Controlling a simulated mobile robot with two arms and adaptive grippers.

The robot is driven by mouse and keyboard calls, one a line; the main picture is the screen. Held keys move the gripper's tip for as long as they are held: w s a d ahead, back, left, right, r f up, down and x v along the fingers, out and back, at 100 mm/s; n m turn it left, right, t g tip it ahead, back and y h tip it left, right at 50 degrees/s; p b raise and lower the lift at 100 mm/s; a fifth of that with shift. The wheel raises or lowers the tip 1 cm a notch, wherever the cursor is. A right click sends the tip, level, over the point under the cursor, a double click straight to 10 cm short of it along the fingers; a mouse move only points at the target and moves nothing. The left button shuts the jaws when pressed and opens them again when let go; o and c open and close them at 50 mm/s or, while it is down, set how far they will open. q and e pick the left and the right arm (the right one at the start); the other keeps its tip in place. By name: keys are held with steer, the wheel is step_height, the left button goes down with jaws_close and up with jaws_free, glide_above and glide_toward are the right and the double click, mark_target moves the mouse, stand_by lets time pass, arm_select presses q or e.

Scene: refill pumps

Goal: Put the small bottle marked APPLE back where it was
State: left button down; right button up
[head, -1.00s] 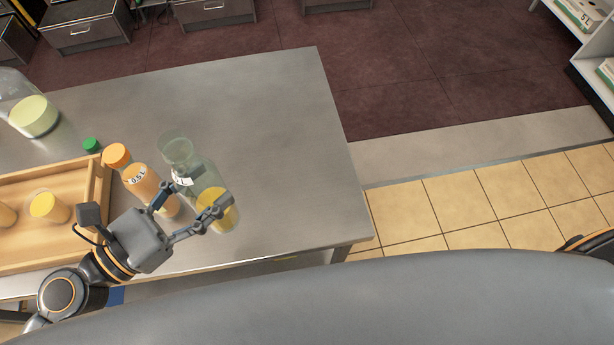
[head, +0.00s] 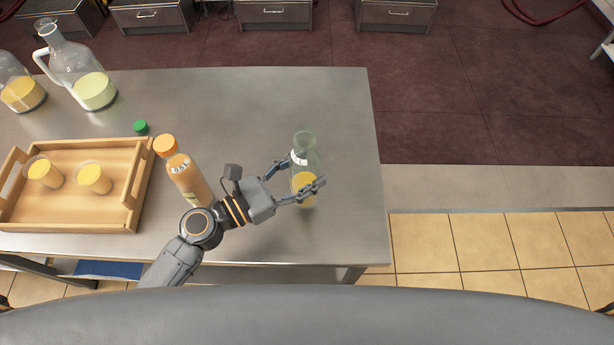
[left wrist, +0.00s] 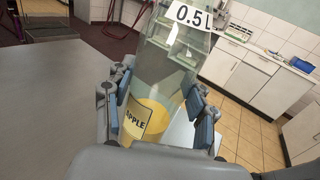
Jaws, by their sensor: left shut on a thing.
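The small clear bottle marked APPLE (head: 304,158) is in the head view, right of the middle of the steel table. It is uncapped, with some yellow juice at the bottom. In the left wrist view the bottle (left wrist: 172,65) shows a 0.5 L label and a yellow APPLE label. My left gripper (head: 306,178) is shut on the bottle, with a finger on each side of its lower part. The bottle looks about upright; I cannot tell whether its base touches the table. My right gripper is not in view.
A full orange bottle (head: 186,178) stands left of my gripper. A green cap (head: 141,128) lies behind a wooden tray (head: 112,216) with two cups of juice. Glass jugs (head: 90,85) stand at the back left. The steel table (head: 255,100) is clear behind the bottle and to its right.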

mark_target(306, 180)
arm_select(q)
steer(key=f, duration=0.4)
steer(key=shift+w+d, duration=0.3)
steer(key=shift+d, duration=0.05)
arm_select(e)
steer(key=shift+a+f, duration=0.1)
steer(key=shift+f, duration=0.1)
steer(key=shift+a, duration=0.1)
arm_select(q)
steer(key=shift+f+b, duration=0.1)
steer(key=shift+b, duration=0.2)
steer(key=shift+c, duration=2.2)
jaws_free()
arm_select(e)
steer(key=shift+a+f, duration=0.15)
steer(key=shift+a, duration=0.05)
arm_select(q)
steer(key=shift+s+a, duration=0.1)
steer(key=shift+a, duration=0.05)
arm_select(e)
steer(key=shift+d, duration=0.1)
